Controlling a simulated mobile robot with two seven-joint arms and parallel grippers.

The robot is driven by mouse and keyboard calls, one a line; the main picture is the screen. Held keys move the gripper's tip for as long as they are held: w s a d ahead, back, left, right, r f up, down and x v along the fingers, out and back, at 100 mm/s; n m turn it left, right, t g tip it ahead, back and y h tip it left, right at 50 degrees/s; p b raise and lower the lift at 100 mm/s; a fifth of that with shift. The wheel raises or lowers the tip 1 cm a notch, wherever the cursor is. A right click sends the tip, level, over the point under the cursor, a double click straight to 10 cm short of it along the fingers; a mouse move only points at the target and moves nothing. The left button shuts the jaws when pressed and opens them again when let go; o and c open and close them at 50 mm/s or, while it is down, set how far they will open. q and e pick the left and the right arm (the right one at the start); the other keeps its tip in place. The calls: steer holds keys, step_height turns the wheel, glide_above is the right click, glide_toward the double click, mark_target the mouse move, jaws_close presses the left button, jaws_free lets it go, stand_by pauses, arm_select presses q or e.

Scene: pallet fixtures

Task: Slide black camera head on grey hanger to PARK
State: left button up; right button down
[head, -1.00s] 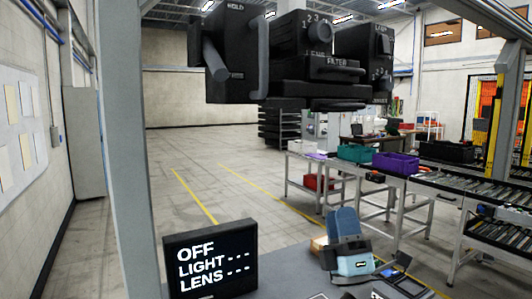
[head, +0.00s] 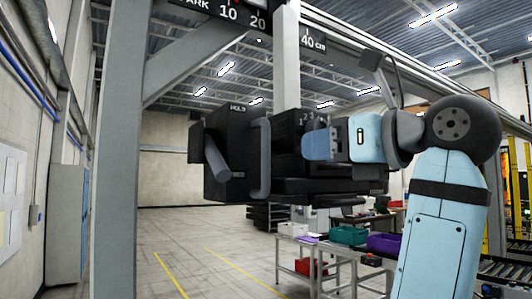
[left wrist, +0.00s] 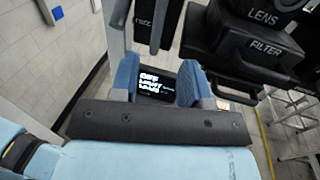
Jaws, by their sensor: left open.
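The black camera head (head: 230,155) hangs in the middle of the head view, with a left box marked HOLD, an upright handle bar (head: 260,158) and numbered dials. A grey upright hanger (head: 287,60) rises above it towards the overhead rail. The rail's scale (head: 215,10) reads PARK, 10, 20, with 40 cm further right; PARK is at the left end. My left gripper (head: 310,145) is in front of the head's right part, pointing left towards the handle. In the left wrist view its blue fingers (left wrist: 158,80) are apart and empty, with the camera head (left wrist: 240,45) at right.
A black display (left wrist: 158,83) shows between the fingers, lower down; its text is unreadable. A grey frame post (head: 118,150) stands left. Tables with a green bin (head: 348,235) and a purple bin (head: 384,243) stand behind at right. Floor at left is open.

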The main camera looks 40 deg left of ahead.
mark_target(269, 154)
arm_select(q)
steer(key=a+p, duration=0.1)
steer(key=a, duration=0.2)
steer(key=w+a+p, duration=0.1)
steer(key=a, duration=0.3)
steer(key=w+a+p, duration=0.1)
steer(key=a, duration=0.3)
steer(key=shift+w+a, duration=0.1)
steer(key=shift+a+p, duration=0.3)
steer(key=shift+a, duration=0.25)
steer(key=shift+w, duration=0.1)
jaws_close()
